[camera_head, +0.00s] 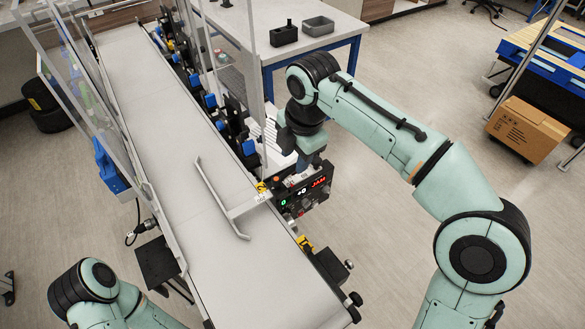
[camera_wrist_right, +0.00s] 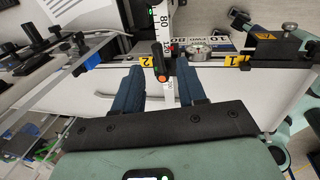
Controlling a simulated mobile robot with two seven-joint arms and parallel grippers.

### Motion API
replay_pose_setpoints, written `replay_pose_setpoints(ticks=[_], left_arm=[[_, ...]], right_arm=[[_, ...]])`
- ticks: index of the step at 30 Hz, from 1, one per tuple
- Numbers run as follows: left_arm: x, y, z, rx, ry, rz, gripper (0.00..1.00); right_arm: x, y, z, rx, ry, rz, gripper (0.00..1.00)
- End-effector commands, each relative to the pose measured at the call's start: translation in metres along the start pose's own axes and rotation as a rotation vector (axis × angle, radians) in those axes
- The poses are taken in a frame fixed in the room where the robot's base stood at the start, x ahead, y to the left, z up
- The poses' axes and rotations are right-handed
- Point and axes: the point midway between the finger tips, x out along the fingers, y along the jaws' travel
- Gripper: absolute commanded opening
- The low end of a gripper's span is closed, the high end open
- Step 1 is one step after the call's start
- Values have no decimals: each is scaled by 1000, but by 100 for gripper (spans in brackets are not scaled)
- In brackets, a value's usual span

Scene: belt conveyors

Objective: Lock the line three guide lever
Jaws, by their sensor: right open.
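In the right wrist view my right gripper (camera_wrist_right: 159,78) is open, with its two blue fingers apart. A black lever-like handle with an orange end (camera_wrist_right: 161,72) shows between and just beyond the fingertips, apart from both. Yellow tags "2" (camera_wrist_right: 146,61) and "1" (camera_wrist_right: 231,61) flank it; I see no tag "3". In the head view my right arm reaches to the near right edge of the conveyor (camera_head: 170,100), just above a black control box (camera_head: 302,192) showing "JAM"; its fingers are mostly hidden there. My left gripper is out of view.
A grey guide bar (camera_head: 222,198) lies over the belt on a cross arm. Clear panels (camera_head: 70,80) stand along the left side. A white table (camera_head: 345,25) with a grey bin (camera_head: 318,26) is behind my right arm. A cardboard box (camera_head: 527,130) sits at the right.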

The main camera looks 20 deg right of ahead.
Motion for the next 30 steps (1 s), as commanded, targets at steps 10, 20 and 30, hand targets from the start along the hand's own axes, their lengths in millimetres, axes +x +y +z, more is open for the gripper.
replay_pose_setpoints(ticks=[10, 20, 30], left_arm=[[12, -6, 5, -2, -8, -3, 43], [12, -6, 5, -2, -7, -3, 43], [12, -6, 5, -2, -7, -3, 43]], right_arm=[[45, 0, 0, 2, 0, -1, 41], [48, 1, 0, 1, 0, 1, 41], [47, 0, 0, 3, 0, 1, 0]])
